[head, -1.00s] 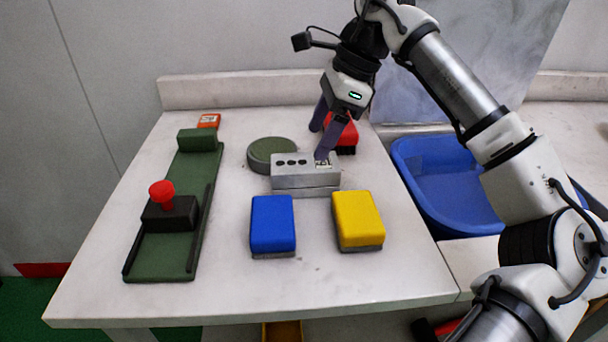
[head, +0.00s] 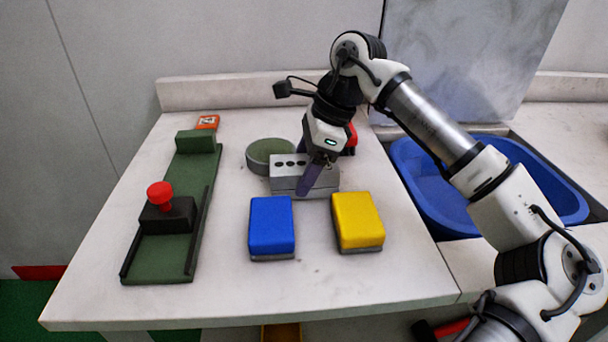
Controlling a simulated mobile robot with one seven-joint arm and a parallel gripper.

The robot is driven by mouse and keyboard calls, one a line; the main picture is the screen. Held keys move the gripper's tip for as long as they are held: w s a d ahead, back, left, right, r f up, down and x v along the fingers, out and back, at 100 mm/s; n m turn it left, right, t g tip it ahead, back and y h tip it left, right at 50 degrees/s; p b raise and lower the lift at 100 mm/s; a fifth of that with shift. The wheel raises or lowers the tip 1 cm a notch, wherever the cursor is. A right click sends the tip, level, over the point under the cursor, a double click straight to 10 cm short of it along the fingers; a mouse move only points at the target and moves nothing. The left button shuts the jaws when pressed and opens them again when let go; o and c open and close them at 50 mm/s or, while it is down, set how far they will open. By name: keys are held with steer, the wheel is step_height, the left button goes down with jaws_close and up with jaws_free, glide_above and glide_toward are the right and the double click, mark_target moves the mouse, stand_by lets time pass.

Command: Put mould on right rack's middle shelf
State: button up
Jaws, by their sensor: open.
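The mould (head: 290,176) is a grey metal block with a row of dark holes in its top, lying on the white table. My gripper (head: 308,168) is down at the mould's right half with its purple fingers apart. One finger is in front of the mould's near face; the other is behind it and partly hidden. I cannot tell if either finger touches it. No rack is in view.
A blue block (head: 272,226) and a yellow block (head: 358,220) lie in front of the mould. A round green container (head: 268,152) is close behind it. A green fixture with a red knob (head: 160,195) is at the left. A blue basin (head: 425,190) is at the right.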

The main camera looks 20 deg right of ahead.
steer(key=shift+f, duration=0.25)
stand_by(0.4)
steer(key=c, duration=1.4)
steer(key=shift+r, duration=0.1)
steer(key=shift+c, duration=0.2)
